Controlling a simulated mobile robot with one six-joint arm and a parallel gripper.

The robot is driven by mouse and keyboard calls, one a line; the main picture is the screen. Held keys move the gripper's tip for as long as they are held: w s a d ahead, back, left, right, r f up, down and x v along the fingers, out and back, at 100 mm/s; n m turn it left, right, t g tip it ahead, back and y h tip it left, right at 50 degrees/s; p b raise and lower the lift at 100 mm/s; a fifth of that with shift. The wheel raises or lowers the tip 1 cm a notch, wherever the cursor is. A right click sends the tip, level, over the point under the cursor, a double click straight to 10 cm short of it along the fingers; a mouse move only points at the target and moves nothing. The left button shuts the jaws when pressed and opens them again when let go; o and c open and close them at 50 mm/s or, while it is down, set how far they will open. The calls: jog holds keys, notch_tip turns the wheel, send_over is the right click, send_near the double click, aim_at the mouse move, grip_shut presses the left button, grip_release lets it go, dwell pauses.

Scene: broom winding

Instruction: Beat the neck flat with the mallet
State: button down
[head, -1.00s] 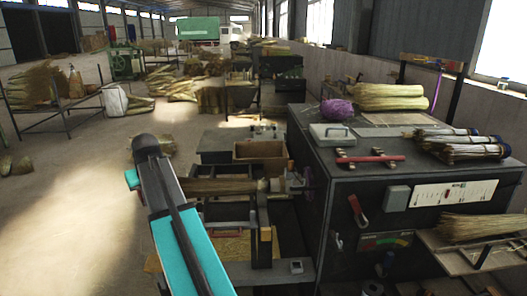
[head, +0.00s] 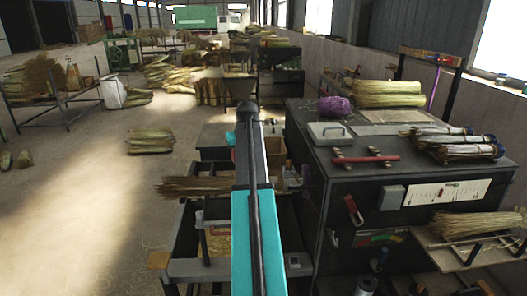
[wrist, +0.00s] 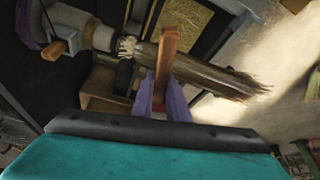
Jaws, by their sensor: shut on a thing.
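My gripper (wrist: 162,105) shows in the wrist view with its two purple fingers shut on a wooden mallet (wrist: 168,48). The broom (wrist: 205,72) is a bundle of brown straw held at its left end by the winding machine. Its pale neck (wrist: 129,46) shows just left of the mallet. The mallet crosses in front of the straw beside the neck; I cannot tell whether they touch. In the head view the loose straw end (head: 193,186) sticks out left of my arm, which hides the neck, mallet and gripper.
A dark machine cabinet (head: 340,225) stands to the right. Its top carries a purple twine ball (head: 334,106), a red-handled tool (head: 366,158) and straw bundles (head: 388,94). A side shelf (head: 440,250) holds more straw. The floor at left (head: 80,220) is mostly clear.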

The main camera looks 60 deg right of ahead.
jog(key=s+d+r, duration=0.1)
jog(key=s+d, duration=0.4)
jog(key=d, duration=0.1)
jog(key=shift+s+m+p, duration=0.35)
jog(key=shift+s+m, duration=0.05)
jog(key=shift+d, duration=0.1)
jog(key=shift+f+b, duration=0.75)
jog(key=shift+f, duration=0.65)
notch_tip(320, 180, down, 5)
jog(key=shift+f+b, duration=0.1)
jog(key=shift+b, duration=0.8)
